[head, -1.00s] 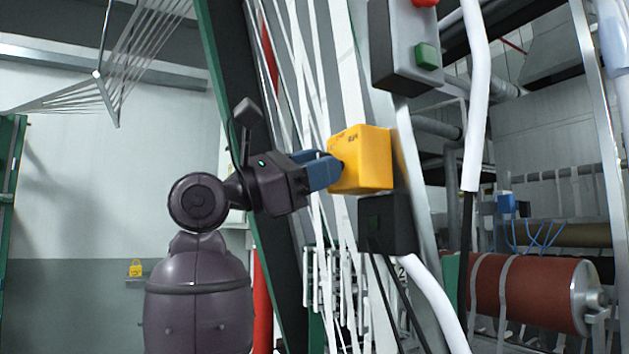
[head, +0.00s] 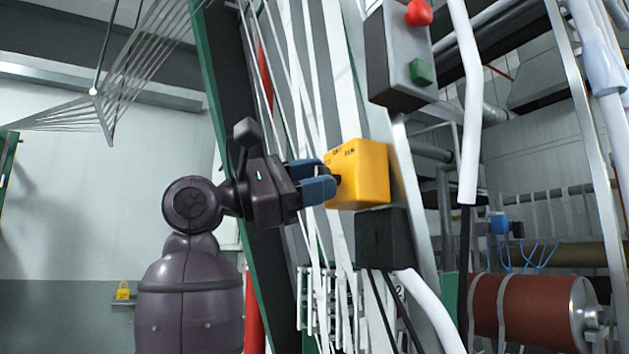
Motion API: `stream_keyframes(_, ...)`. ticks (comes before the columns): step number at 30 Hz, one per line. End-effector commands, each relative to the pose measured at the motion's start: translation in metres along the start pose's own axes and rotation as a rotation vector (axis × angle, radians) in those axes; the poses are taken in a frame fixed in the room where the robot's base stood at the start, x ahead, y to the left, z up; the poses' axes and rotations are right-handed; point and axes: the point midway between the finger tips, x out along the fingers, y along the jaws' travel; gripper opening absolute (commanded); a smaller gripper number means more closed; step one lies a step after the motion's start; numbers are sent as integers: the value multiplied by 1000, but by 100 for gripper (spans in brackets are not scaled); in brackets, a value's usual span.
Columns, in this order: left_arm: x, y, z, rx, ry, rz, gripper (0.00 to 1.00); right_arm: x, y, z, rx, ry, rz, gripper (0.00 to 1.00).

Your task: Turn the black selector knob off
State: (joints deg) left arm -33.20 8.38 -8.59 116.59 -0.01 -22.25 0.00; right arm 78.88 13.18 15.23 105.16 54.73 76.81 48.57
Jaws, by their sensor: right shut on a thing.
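The yellow switch box (head: 362,174) is mounted on the machine's tilted upright, near the middle of the head view. The black selector knob (head: 337,181) is on its left face and is mostly hidden by the fingertips, so its pointing direction cannot be read. My right gripper (head: 327,181) reaches in from the left, its blue fingers shut on the knob, one finger higher than the other. My left gripper is not in view.
A grey control box with a red button (head: 418,13) and a green button (head: 420,72) is above. A black box (head: 383,238) is just below. White webbing strands (head: 318,110) hang close behind my gripper. A red roller (head: 520,308) is at lower right.

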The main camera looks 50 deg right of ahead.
Motion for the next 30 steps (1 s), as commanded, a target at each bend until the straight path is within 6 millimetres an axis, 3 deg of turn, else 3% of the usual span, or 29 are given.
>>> stream_keyframes(2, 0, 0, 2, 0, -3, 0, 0, 0, 0, 0, 0, 1, 0, 12)
stream_keyframes(3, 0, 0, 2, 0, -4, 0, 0, 0, 0, 0, 0, 1, 0, 39)
stream_keyframes(8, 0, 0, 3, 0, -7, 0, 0, 0, 0, 0, -1, 1, 0, 60)
stream_keyframes(20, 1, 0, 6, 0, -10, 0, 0, -10, 0, -1, -2, 0, 2, 60)
stream_keyframes(30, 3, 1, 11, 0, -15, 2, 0, -69, 0, -2, -4, 1, 5, 60)
